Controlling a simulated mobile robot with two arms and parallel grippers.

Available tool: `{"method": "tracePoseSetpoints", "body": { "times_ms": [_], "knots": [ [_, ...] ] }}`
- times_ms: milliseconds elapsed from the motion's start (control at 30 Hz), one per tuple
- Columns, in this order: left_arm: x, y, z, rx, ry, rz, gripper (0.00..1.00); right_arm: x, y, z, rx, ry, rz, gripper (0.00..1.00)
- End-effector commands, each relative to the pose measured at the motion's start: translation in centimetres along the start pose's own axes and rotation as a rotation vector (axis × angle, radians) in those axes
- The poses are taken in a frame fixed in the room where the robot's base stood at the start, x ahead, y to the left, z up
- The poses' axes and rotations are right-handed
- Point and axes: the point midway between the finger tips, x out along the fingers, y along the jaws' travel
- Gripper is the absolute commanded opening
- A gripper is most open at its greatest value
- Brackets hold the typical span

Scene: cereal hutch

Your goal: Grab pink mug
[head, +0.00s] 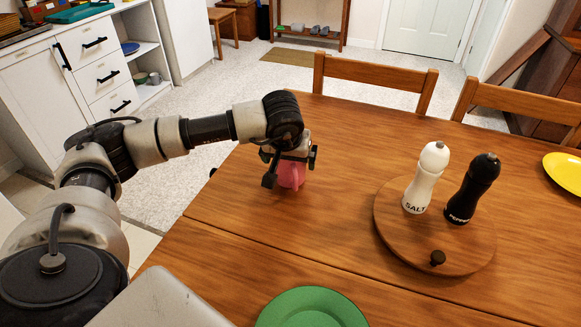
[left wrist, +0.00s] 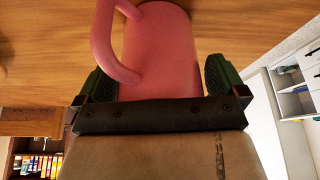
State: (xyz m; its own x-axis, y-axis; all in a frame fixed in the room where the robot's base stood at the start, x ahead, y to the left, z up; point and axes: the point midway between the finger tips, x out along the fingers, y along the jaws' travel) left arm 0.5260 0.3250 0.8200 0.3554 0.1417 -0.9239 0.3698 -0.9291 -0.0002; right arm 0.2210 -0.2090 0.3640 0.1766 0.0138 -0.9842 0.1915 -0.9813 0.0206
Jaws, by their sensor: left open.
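The pink mug (head: 291,175) stands on the wooden table near its left side in the head view, partly hidden by my left gripper. In the left wrist view the mug (left wrist: 163,50) fills the middle, with its handle (left wrist: 103,40) to the left. My left gripper (head: 290,168) is at the mug, with its jaws open. In the left wrist view one dark green finger shows on each side of the mug body. I cannot tell whether either finger touches it. My right gripper is not in view.
On the table (head: 240,225) are a green plate (head: 311,308) at the front, a round wooden board (head: 395,238) with a salt mill (head: 427,178) and pepper mill (head: 473,188), and a yellow plate (head: 566,172) at right. Chairs (head: 375,82) stand behind. The table around the mug is clear.

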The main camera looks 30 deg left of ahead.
Motion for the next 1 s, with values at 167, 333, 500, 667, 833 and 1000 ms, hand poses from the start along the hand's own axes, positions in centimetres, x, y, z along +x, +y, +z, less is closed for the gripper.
{"method": "tracePoseSetpoints", "body": {
  "times_ms": [167,333,500,667,833,1000],
  "knots": [
    [0.0,0.0,0.0,0.000,0.000,0.000,0.92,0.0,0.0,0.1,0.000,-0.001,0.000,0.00],
    [-0.1,0.0,0.0,0.000,0.000,0.000,0.66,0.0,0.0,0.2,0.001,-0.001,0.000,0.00],
    [-0.1,0.0,-0.1,-0.001,0.001,0.001,0.47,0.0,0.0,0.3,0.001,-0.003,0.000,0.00],
    [-0.2,0.0,-0.1,-0.001,0.002,0.001,0.47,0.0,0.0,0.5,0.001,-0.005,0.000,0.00],
    [-0.8,0.0,-0.4,-0.002,0.003,0.001,0.47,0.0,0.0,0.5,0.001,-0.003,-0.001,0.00],
    [-2.8,0.0,-1.2,-0.002,0.005,0.003,0.47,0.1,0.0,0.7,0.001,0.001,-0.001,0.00]
  ]
}}
